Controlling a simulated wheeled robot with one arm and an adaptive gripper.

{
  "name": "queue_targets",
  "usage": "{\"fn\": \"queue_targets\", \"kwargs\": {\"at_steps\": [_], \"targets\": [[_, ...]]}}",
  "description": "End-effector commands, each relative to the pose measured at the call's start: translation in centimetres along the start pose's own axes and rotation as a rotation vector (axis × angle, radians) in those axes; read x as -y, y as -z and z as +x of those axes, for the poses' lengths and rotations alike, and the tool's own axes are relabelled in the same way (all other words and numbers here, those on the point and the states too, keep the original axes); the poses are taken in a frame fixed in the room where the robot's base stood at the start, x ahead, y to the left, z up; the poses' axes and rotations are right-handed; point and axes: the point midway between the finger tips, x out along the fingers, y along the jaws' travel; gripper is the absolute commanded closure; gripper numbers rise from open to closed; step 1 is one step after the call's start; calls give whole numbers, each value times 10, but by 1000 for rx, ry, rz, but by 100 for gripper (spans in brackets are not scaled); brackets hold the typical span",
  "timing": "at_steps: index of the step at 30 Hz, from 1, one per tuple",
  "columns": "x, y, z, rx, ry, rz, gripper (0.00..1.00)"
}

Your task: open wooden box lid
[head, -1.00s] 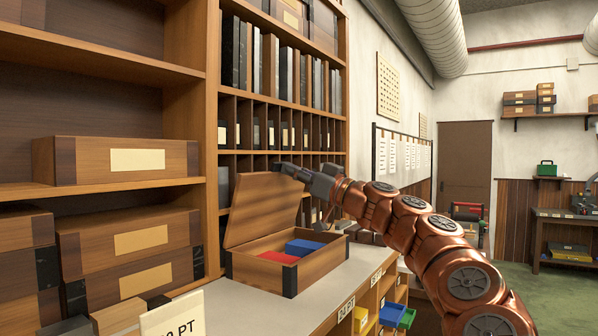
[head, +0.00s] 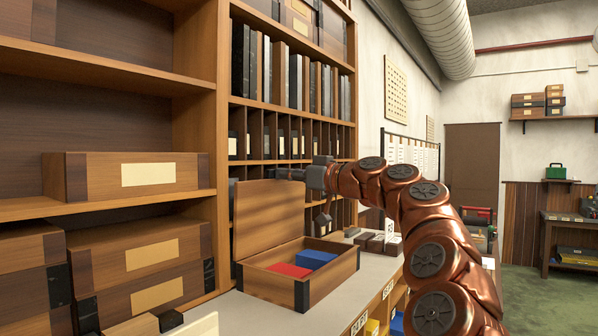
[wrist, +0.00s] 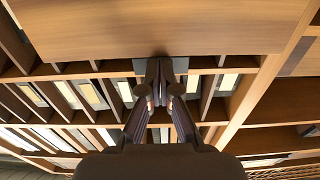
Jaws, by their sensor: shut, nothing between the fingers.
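The wooden box (head: 335,277) stands on the grey counter with dark corner pieces. Its lid (head: 268,215) is raised, standing close to upright at the back left side. A red block (head: 290,270) and a blue block (head: 309,259) lie inside the box. My gripper (head: 284,174) is shut and empty at the lid's upper right edge; I cannot tell whether it touches. In the wrist view the shut fingers (wrist: 160,82) point at the edge of a wooden panel, which looks like the lid (wrist: 160,30).
A tall wooden shelf unit (head: 222,120) with boxes and books stands behind and to the left. Small dark blocks (head: 378,243) lie on the counter (head: 270,318) right of the box. A white card (head: 195,327) stands at the front left.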

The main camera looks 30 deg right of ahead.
Motion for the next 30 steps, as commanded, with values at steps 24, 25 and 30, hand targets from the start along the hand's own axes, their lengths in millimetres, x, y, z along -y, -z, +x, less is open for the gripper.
{"fn": "queue_targets", "kwargs": {"at_steps": [24,25,30], "targets": [[0,1,11,79,-2,-1,100],[-1,1,9,79,-2,-1,100],[-3,3,-10,75,-3,-2,100]]}}
